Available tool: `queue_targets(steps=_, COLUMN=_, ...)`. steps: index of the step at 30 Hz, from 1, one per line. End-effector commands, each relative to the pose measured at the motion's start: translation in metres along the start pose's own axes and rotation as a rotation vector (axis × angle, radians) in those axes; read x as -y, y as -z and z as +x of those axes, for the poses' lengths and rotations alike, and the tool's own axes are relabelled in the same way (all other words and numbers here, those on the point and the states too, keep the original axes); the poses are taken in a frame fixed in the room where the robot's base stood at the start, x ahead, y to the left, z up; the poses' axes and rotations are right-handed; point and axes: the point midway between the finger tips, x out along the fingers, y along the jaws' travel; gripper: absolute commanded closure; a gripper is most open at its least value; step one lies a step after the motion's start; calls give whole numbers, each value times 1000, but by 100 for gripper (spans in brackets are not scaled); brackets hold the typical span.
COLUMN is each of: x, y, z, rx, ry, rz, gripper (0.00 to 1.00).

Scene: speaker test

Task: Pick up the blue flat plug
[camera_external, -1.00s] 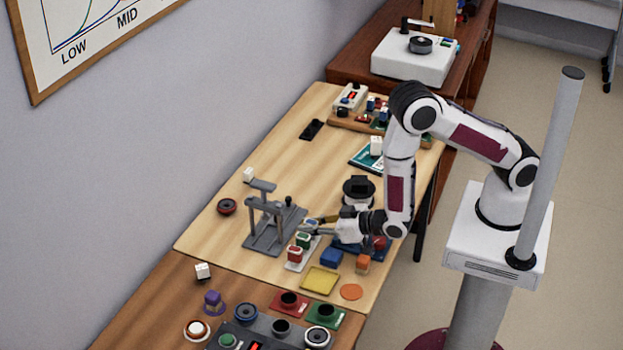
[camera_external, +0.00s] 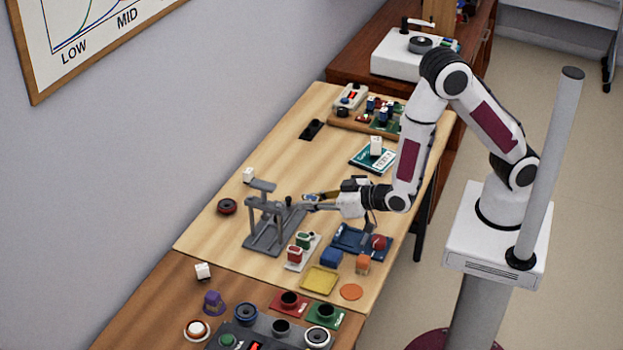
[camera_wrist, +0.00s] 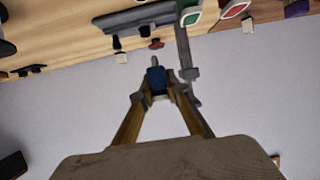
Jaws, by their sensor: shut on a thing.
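In the wrist view, the blue flat plug (camera_wrist: 156,80) is between the fingertips of my gripper (camera_wrist: 158,95), with a thin grey tip pointing away from the fingers. The fingers are shut on it. In the external view, my gripper (camera_external: 310,201) is raised above the table beside the grey stand (camera_external: 276,235). The plug is too small there to make out clearly.
A pale holder with green and red pieces (camera_external: 298,250) stands just in front of the stand. A blue tray (camera_external: 347,241), a blue block (camera_external: 331,257), an orange piece (camera_external: 363,264) and a yellow tray (camera_external: 321,280) are nearby. The table's far left is mostly clear.

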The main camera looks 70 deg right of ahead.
Motion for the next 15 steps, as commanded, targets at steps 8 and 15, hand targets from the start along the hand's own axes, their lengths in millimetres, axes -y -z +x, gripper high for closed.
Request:
queue_targets(steps=8, x=0, y=8, z=-4, rx=-1, ry=0, rz=0, gripper=100)
queue_targets(steps=15, x=0, y=9, z=-4, rx=-1, ry=0, rz=0, gripper=100)
